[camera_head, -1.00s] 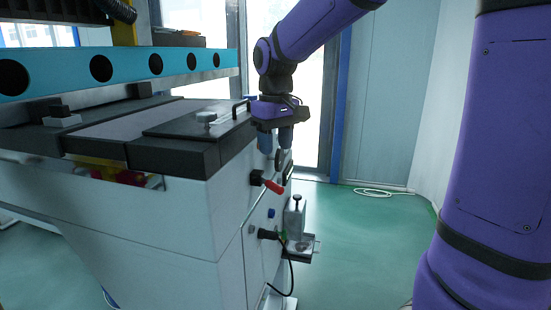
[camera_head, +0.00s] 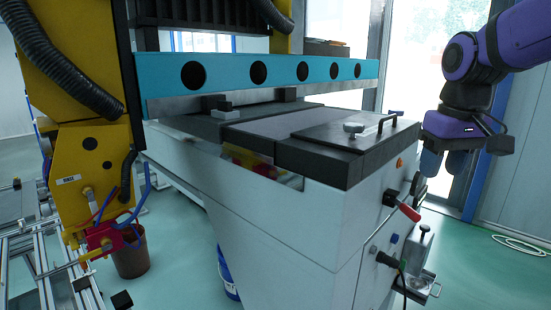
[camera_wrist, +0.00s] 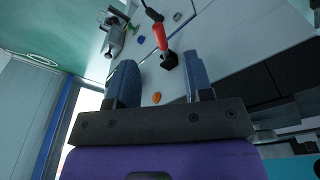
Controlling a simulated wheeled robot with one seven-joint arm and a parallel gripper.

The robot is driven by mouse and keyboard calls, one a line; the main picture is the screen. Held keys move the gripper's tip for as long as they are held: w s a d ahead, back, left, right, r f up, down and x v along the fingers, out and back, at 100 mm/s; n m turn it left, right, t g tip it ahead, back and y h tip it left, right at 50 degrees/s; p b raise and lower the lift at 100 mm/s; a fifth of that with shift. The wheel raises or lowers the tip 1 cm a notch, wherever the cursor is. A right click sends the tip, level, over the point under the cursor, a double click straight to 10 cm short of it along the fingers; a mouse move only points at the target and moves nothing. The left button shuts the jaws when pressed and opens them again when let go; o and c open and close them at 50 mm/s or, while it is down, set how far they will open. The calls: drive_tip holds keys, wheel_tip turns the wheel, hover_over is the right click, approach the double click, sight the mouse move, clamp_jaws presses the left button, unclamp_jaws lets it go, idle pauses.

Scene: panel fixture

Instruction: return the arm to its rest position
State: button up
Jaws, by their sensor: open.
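My purple arm enters from the upper right in the head view. My gripper (camera_head: 441,163) hangs fingers down, just right of the machine's front panel. In the wrist view its two blue-grey fingers (camera_wrist: 160,85) are apart with nothing between them. The red-handled lever (camera_head: 403,207) on the machine's front lies below and left of the gripper in the head view, apart from it. The lever also shows beyond the fingers in the wrist view (camera_wrist: 161,42).
The white machine (camera_head: 290,235) has a dark top plate (camera_head: 340,140) and a blue beam (camera_head: 285,74) with round holes. A small fixture (camera_head: 417,270) sticks out low on the panel. A yellow robot arm (camera_head: 88,170) stands left. A cable (camera_head: 522,247) lies on the green floor, right.

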drive_tip(key=s+f+m+t, duration=0.1)
drive_tip(key=s+t, duration=0.3)
drive_tip(key=s, duration=1.1)
drive_tip(key=shift+a+f, duration=0.25)
drive_tip(key=shift+f, duration=0.05)
drive_tip(key=shift+d, duration=0.1)
